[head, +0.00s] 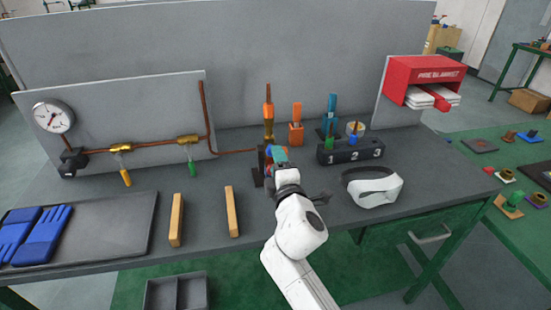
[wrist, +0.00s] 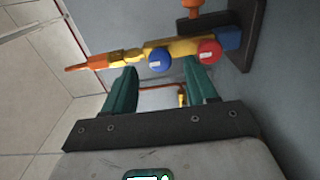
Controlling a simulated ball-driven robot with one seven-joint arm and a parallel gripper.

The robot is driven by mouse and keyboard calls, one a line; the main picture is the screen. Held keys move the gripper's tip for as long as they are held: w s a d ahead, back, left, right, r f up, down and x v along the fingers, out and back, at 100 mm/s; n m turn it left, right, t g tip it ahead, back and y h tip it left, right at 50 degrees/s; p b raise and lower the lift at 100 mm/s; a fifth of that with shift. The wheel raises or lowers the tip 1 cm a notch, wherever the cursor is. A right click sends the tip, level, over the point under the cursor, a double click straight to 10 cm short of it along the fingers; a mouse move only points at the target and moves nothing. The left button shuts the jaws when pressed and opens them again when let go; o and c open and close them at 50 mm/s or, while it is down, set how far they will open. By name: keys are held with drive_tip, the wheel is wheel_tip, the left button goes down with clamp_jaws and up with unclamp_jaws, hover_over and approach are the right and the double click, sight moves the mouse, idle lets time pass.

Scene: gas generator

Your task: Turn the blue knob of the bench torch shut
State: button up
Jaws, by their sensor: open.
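The bench torch (wrist: 185,48) lies across the upper part of the wrist view, with a yellow body and an orange tip pointing left. Its blue knob (wrist: 160,60) is on the body's near side, left of the red knob (wrist: 209,52). My gripper (wrist: 164,74) is open, with one green finger on each side of the blue knob in the picture. I cannot tell whether a finger touches the torch. In the head view, my gripper (head: 277,156) is at the torch's stand on the bench, and my arm hides much of the torch.
A black block with numbered slots (head: 350,150) and white goggles (head: 372,187) stand to the right of my gripper. Two wooden bars (head: 176,219) and a tray with blue gloves (head: 120,226) lie to the left. A grey panel with a gauge (head: 53,116) stands behind.

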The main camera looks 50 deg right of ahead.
drive_tip(key=b+v, duration=0.1)
drive_tip(key=v, duration=0.6)
drive_tip(key=shift+s+a, duration=0.25)
drive_tip(key=shift+s, duration=0.05)
